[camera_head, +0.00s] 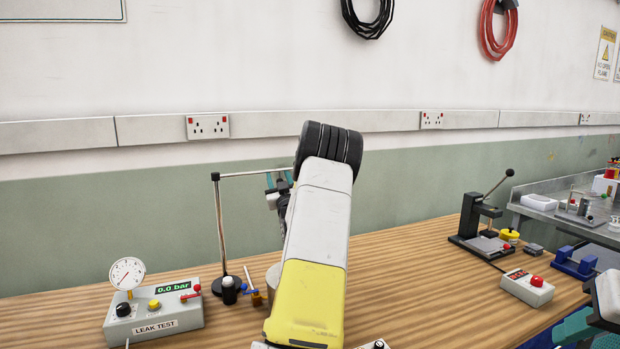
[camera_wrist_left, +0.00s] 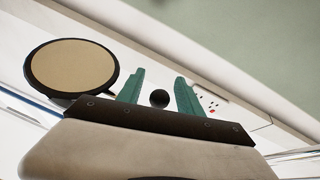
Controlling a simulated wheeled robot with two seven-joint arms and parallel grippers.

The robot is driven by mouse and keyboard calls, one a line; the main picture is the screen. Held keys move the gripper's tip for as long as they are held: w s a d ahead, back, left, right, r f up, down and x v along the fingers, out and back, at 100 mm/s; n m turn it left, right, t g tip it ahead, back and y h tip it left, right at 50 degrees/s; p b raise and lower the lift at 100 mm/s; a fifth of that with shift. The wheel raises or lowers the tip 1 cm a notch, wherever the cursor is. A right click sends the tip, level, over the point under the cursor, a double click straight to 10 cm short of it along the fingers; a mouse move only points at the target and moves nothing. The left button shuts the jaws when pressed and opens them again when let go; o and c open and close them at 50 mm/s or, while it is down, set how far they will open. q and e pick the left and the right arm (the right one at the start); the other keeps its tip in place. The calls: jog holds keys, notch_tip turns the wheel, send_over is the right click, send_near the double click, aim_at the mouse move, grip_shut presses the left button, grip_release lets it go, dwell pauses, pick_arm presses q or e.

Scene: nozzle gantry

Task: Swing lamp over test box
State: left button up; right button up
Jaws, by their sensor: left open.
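The leak test box (camera_head: 155,312), grey with a round gauge and a green 0.0 bar display, stands at the front left of the bench. In the left wrist view, a round lamp-like disc (camera_wrist_left: 72,66) with a beige face and dark rim lies left of the fingers. My left gripper (camera_head: 278,183) is open; in the wrist view its teal fingers (camera_wrist_left: 160,76) stand either side of a black ball (camera_wrist_left: 159,98). Contact cannot be told. My right gripper (camera_head: 580,329) is cut off at bottom right.
A black lever press (camera_head: 478,225), a grey box with a red button (camera_head: 527,287) and a blue vice (camera_head: 576,262) are at right. The bench between my left arm and the press is clear.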

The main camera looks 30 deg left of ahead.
pick_arm(q)
grip_shut()
dwell(1.3)
